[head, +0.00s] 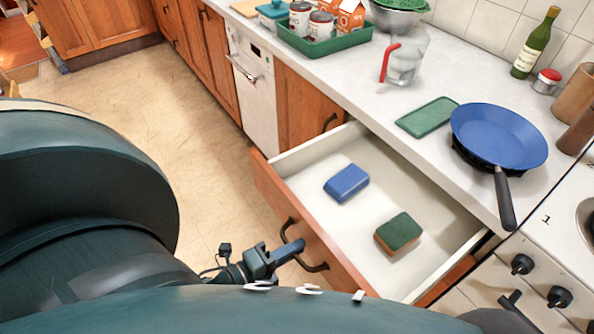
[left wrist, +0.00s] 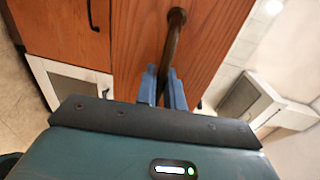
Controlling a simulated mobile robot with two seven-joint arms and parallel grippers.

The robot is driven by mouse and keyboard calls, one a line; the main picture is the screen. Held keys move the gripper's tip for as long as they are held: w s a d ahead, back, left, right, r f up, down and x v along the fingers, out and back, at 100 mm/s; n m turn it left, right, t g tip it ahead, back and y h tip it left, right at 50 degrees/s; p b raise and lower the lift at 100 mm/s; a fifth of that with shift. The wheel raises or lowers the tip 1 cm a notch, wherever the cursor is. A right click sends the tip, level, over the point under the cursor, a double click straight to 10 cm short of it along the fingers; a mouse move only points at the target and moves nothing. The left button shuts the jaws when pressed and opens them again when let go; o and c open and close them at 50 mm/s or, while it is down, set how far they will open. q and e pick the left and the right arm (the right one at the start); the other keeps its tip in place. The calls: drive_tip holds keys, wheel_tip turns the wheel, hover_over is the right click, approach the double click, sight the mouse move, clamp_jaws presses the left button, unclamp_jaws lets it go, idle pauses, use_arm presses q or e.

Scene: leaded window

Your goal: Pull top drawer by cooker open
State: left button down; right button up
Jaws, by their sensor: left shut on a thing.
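The top drawer by the cooker (head: 320,250) stands well open, with its white inside in view. A blue sponge or box (head: 346,182) and a green-and-brown sponge (head: 398,233) lie in it. My left gripper (head: 292,250) is at the drawer's dark curved handle (head: 308,262). In the left wrist view its blue fingers (left wrist: 163,88) are shut on the handle (left wrist: 174,40), one on each side, against the wooden drawer front (left wrist: 135,35). My right gripper is not in view.
The cooker (head: 535,275) stands right of the drawer. On the counter are a blue pan (head: 498,135), a green board (head: 427,117), a measuring jug (head: 403,62) and a green tray (head: 325,45). A white dishwasher (head: 255,90) is further left. The floor (head: 170,130) is clear.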

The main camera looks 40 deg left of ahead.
use_arm(q)
drive_tip(key=c, duration=1.6)
unclamp_jaws()
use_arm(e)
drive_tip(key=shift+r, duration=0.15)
use_arm(q)
drive_tip(key=b+v, duration=0.1)
drive_tip(key=v, duration=1.2)
drive_tip(key=shift+s+a, duration=0.1)
drive_tip(key=shift+s, duration=0.05)
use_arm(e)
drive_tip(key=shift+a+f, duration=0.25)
